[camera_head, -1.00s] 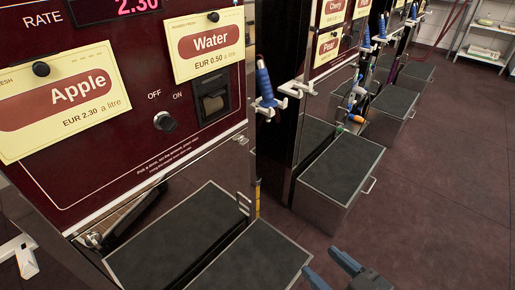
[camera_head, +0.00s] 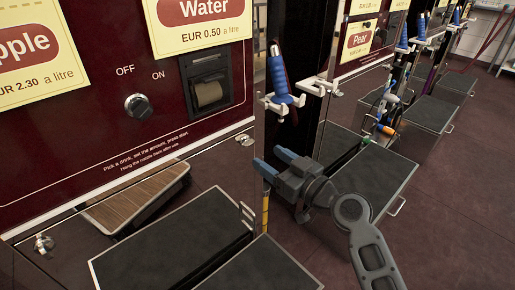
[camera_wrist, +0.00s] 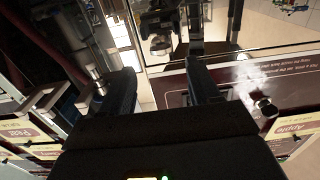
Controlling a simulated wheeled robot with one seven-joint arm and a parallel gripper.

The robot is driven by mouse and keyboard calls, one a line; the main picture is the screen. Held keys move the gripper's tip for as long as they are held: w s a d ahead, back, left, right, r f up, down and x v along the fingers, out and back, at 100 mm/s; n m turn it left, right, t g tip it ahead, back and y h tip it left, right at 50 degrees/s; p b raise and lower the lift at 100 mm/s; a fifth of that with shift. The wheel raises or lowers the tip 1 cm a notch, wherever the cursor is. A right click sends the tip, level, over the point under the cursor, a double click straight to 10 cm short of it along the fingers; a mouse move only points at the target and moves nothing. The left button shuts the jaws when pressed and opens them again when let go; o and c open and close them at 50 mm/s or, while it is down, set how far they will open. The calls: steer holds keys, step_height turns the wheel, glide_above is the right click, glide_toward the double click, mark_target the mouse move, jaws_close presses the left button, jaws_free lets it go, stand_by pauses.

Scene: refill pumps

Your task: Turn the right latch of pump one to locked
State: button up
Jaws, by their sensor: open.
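Pump one's dark red front panel (camera_head: 90,160) fills the left of the head view, above a steel lower door (camera_head: 215,165). The right latch (camera_head: 245,140) is a small metal piece at the top right of that door; its turn is too small to read. A left latch (camera_head: 43,245) sits at the door's left end. My gripper (camera_head: 276,161) is just right of and below the right latch in the picture, apart from it. Its blue-tipped fingers are open and empty. In the wrist view the fingers (camera_wrist: 160,78) are spread, and I cannot clearly pick out the latch.
A blue-handled nozzle (camera_head: 278,75) hangs on a white holder (camera_head: 315,86) above my gripper. A dark-topped box (camera_head: 170,240) stands before the door. Another box (camera_head: 372,178) stands by the neighbouring pump. Floor at the right is clear.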

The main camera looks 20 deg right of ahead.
steer(key=x, duration=0.6)
steer(key=shift+w+a, duration=0.1)
steer(key=shift+w, duration=0.05)
steer(key=shift+c, duration=0.4)
steer(key=c, duration=1)
steer(key=shift+o, duration=0.2)
